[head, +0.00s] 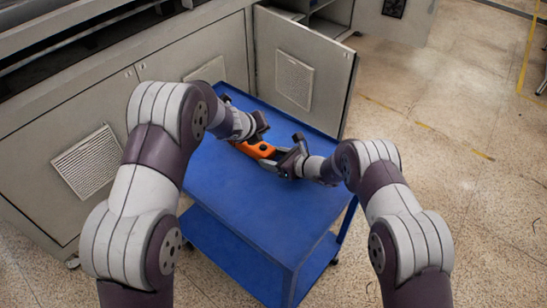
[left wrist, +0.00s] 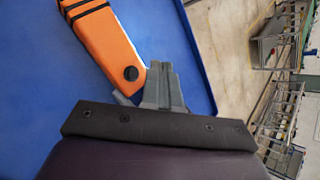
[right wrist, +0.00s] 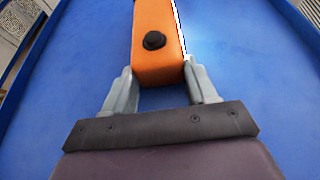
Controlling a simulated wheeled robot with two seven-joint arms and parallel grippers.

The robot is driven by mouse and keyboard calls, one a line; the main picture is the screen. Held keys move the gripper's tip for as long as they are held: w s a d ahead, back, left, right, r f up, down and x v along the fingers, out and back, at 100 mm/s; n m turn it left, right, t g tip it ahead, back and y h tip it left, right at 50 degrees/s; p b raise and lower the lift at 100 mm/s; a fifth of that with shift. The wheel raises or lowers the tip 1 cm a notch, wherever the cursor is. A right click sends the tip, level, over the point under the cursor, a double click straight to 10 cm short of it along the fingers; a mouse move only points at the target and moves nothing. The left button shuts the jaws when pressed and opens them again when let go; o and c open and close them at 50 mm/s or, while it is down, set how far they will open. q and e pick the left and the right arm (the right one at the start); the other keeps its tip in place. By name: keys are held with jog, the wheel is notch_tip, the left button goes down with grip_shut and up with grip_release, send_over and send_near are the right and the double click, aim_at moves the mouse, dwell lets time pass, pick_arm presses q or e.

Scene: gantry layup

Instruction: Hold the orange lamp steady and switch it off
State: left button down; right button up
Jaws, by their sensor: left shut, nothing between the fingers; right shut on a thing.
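The orange lamp (head: 262,150) lies on the blue cart top (head: 232,192). In the right wrist view the lamp (right wrist: 155,15) has a round black button (right wrist: 154,40) on its upper face, and a bright white strip and glow run along its right side. My right gripper (right wrist: 160,74) is shut on the lamp's near end, one finger on each side. My left gripper (left wrist: 159,68) is shut and empty. In the left wrist view its fingertips are beside the lamp's button end, close to the black button (left wrist: 130,73); I cannot tell whether they touch the lamp.
The cart has a raised rim and a lower shelf (head: 225,250). Grey cabinets stand behind and left of it, with an open door (head: 300,75) close to the cart's far edge. The cart top's near part is clear. Open floor (head: 440,130) lies to the right.

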aim_at(261, 150)
pick_arm(q)
jog(key=shift+f, duration=1.9)
jog(key=shift+f, duration=0.1)
dwell(0.3)
jog(key=shift+f, duration=0.35)
jog(key=shift+f, duration=0.15)
dwell(0.5)
jog(key=shift+r, duration=0.6)
